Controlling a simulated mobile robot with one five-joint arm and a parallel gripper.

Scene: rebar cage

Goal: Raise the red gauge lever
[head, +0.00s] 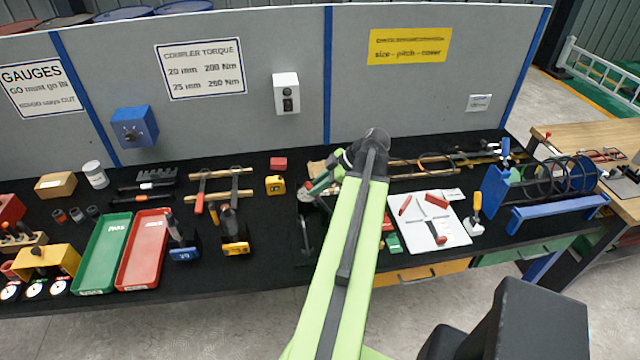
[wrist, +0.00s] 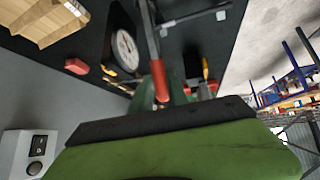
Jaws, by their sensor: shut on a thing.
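The red gauge lever (wrist: 158,78) shows in the wrist view as a thin bar with a bright red grip end, beside a round white dial gauge (wrist: 125,50). The dial (head: 304,194) also shows in the head view, just left of my gripper (head: 326,184). My gripper (wrist: 170,98) is shut on the lever's red end. The fingertips are mostly hidden behind my dark and green wrist body in the wrist view, and the lever is largely covered by my arm in the head view.
A red tray (head: 143,250) and a green tray (head: 103,252) lie to the left on the black bench. A white board (head: 427,222) with red parts lies right of my arm. A grey panel (head: 300,60) stands behind. A yellow tape measure (head: 275,185) sits left of the gauge.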

